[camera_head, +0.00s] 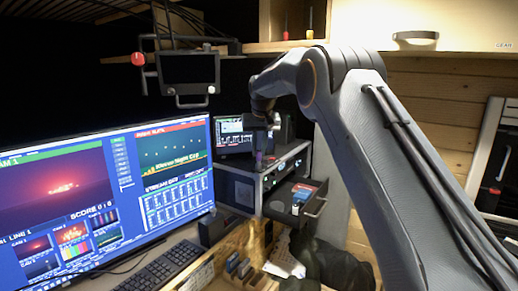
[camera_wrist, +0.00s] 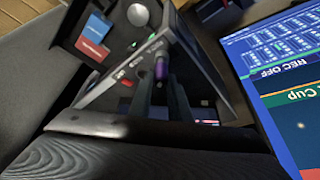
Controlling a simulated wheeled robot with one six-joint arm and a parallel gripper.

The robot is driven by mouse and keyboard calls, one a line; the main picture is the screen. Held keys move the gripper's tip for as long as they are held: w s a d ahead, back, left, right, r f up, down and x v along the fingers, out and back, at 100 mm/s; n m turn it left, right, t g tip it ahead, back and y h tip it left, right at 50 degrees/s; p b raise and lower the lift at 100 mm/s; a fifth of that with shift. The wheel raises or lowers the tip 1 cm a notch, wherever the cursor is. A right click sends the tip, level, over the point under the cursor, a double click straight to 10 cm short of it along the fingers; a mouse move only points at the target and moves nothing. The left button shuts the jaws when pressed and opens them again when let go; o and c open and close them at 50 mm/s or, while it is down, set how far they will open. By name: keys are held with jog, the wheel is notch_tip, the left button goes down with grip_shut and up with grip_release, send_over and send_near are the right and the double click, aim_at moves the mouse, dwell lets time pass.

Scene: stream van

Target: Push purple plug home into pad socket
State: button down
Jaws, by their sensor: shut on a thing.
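The purple plug (camera_wrist: 160,69) is between the two dark fingers of my gripper (camera_wrist: 160,84) in the wrist view. My gripper is shut on the plug. The plug's tip is close to the unit's front panel (camera_wrist: 124,75). The pad socket cannot be made out, so I cannot tell whether the plug touches it or sits in it.
An open drawer (camera_head: 314,207) with red and blue items juts out below the unit. A large monitor (camera_head: 105,200) stands left, with a keyboard (camera_head: 160,268) before it. A small screen (camera_head: 234,133) stands behind my gripper. A shelf (camera_head: 285,46) runs above.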

jog(key=shift+f+b, duration=0.3)
jog(key=shift+f, duration=0.4)
jog(key=c, duration=1.6)
grip_release()
jog(key=shift+o, duration=0.2)
jog(key=shift+r, duration=0.1)
jog(key=b+v, duration=0.3)
jog(key=v, duration=0.5)
jog(key=s+d+f+g+b, duration=0.1)
jog(key=s+d+f, duration=0.4)
jog(key=s+f, duration=0.3)
jog(key=s+d+f+g+b, duration=0.1)
jog(key=s+d+f+b, duration=0.1)
jog(key=s+d+f, duration=0.6)
jog(key=s+f, duration=0.4)
jog(key=s, duration=0.4)
jog(key=s+d+f+m+b, duration=0.1)
jog(key=s+f, duration=0.4)
jog(key=s, duration=0.5)
jog(key=s+d+f+g, duration=0.1)
jog(key=s+d+f, duration=0.2)
jog(key=s, duration=0.7)
jog(key=shift+d+f+m+h, duration=0.25)
jog(key=shift+f+m+h, duration=0.05)
jog(key=shift+f, duration=0.7)
